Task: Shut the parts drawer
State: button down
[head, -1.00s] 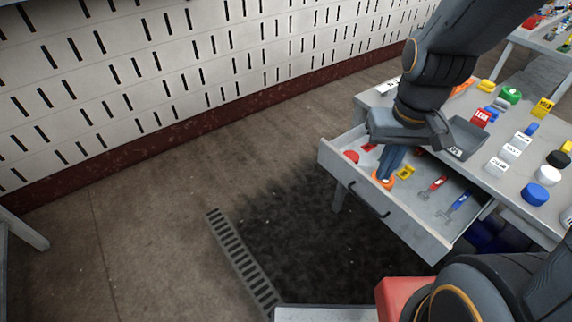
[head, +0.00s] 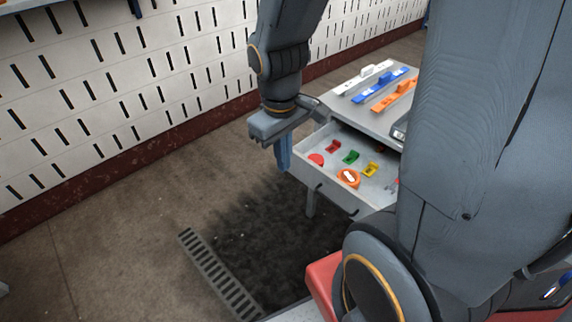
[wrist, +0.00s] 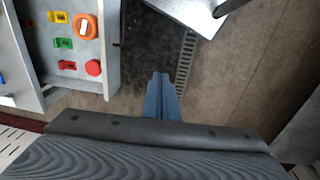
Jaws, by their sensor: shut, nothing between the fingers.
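The parts drawer (head: 314,177) is pulled out of the grey workbench (head: 345,117). Inside lie a red round part (head: 316,159), an orange round part (head: 348,178) and small red, green and yellow parts. My gripper (head: 284,168) points down just outside the drawer's front panel, near its left corner in the head view. Its fingers are shut and empty. In the wrist view the fingertips (wrist: 161,76) are over the floor, apart from the drawer front (wrist: 111,50). My arm hides the drawer's right part in the head view.
White, blue and orange bar-shaped items (head: 385,87) lie on the bench top. A slotted floor drain (head: 215,270) is in front of the drawer. The slotted white wall (head: 130,100) stands at the back left. The floor before the drawer is clear.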

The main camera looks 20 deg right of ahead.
jog(key=w+d+f+n+h+b, duration=0.2)
jog(key=w+f+n+h+b, duration=0.3)
jog(key=w+f+n, duration=1)
jog(key=d+f+n+y+b, duration=0.1)
jog(key=d+f+n+b, duration=0.1)
jog(key=d, duration=0.5)
jog(key=shift+w+f+n+t, duration=0.4)
jog(key=shift+f+n, duration=0.2)
jog(key=shift+f, duration=0.65)
